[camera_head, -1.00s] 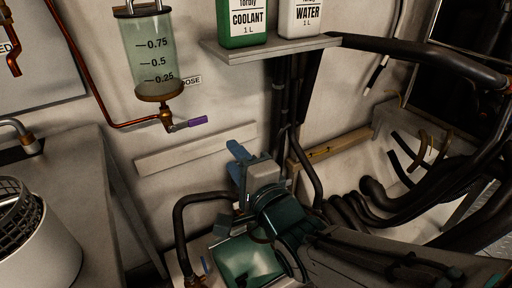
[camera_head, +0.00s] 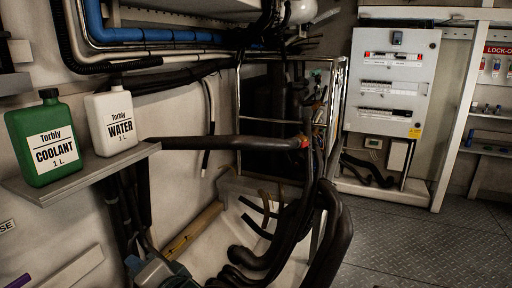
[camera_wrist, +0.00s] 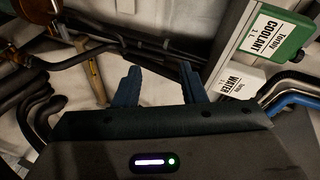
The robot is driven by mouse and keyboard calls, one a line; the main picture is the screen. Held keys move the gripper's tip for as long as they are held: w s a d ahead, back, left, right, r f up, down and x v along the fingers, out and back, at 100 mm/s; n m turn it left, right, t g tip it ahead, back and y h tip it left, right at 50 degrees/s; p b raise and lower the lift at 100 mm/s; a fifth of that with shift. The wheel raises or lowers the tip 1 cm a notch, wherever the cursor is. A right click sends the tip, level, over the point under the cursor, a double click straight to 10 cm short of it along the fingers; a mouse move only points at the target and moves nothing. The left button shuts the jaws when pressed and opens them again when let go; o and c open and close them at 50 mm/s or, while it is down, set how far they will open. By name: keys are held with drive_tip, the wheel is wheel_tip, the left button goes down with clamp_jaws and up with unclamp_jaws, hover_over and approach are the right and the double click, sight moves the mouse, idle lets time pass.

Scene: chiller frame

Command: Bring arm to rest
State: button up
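My gripper (camera_wrist: 160,68) shows in the wrist view with its two blue fingers spread apart and nothing between them. It is open. In the head view only a small part of my arm shows at the bottom edge, left of centre; the fingers are not visible there. Beyond the fingers in the wrist view are the pale wall and dark hoses.
A green coolant bottle (camera_head: 45,140) and a white water bottle (camera_head: 112,118) stand on a wall shelf (camera_head: 90,170). Black hoses (camera_head: 290,235) bend around the frame in the middle. A grey electrical cabinet (camera_head: 390,85) stands at the back. Open plate floor (camera_head: 420,245) lies right.

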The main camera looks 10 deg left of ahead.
drive_tip(key=w+d+r+h+p, duration=0.2)
drive_tip(key=w+d+h+p, duration=0.15)
drive_tip(key=d, duration=0.35)
drive_tip(key=w+d+r+n+h+p, duration=0.1)
drive_tip(key=w+d+r+h+p, duration=0.2)
drive_tip(key=d, duration=0.4)
drive_tip(key=w+d+r+h+p, duration=0.1)
drive_tip(key=d+r+h+p, duration=0.1)
drive_tip(key=d+p, duration=0.35)
drive_tip(key=s+d+r+n+g+h+p, duration=0.1)
drive_tip(key=s+d+r+p, duration=0.3)
drive_tip(key=d, duration=0.6)
drive_tip(key=s+d+r+n+g+h+p, duration=0.1)
drive_tip(key=s+d+r+g+h+p, duration=0.2)
drive_tip(key=d, duration=0.7)
drive_tip(key=s+r+g+p, duration=0.1)
drive_tip(key=s+p, duration=0.1)
drive_tip(key=p, duration=0.1)
drive_tip(key=shift+s+d+r+g, duration=0.15)
drive_tip(key=shift+s+r+g, duration=0.15)
drive_tip(key=shift+s, duration=0.1)
